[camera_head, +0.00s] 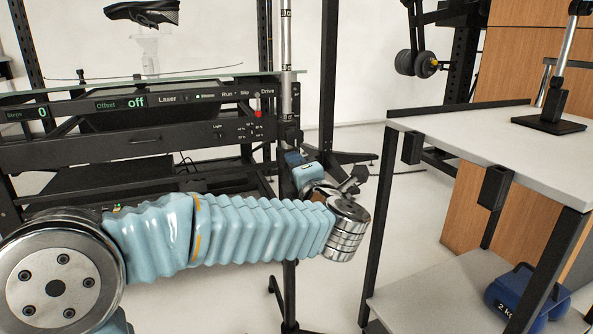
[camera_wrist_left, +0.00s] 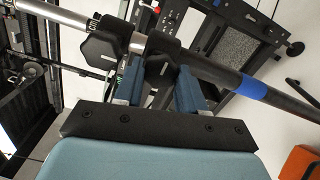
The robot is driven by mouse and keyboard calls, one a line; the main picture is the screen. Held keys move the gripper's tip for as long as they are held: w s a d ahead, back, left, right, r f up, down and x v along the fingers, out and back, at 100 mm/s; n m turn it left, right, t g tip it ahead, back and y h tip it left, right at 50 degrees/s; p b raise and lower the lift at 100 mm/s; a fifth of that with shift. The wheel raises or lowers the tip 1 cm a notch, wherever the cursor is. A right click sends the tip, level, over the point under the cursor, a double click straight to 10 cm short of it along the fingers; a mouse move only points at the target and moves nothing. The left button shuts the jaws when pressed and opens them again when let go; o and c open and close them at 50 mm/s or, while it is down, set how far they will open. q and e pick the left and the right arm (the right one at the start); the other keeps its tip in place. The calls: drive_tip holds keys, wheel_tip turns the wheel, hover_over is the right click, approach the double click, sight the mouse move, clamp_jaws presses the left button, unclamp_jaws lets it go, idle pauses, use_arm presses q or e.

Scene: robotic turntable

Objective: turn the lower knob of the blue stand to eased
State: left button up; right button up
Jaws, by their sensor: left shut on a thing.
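The stand's pole (camera_head: 286,60) rises behind the end of my left arm in the head view. In the left wrist view the pole (camera_wrist_left: 215,75) runs diagonally, silver at upper left, black at lower right with a blue band (camera_wrist_left: 252,90). A black knob (camera_wrist_left: 158,66) sits at the pole's joint, between the two blue fingers of my left gripper (camera_wrist_left: 158,84), which is shut on it. Another black faceted piece (camera_wrist_left: 100,48) sits further up the pole. The left gripper (camera_head: 304,172) hides the knob in the head view. I cannot read any knob marking. My right gripper is not in view.
The turntable console (camera_head: 150,100) stands behind at left, with a shoe (camera_head: 143,12) above it. A white-topped table (camera_head: 490,140) is at right, with a blue 2 kg weight (camera_head: 525,290) on its lower shelf. Open floor lies between them.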

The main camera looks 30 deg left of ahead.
use_arm(q)
drive_tip(key=o, duration=1.1)
drive_tip(key=shift+c, duration=0.2)
drive_tip(key=p+v, duration=0.1)
drive_tip(key=v, duration=1.3)
drive_tip(key=shift+a+f, duration=0.1)
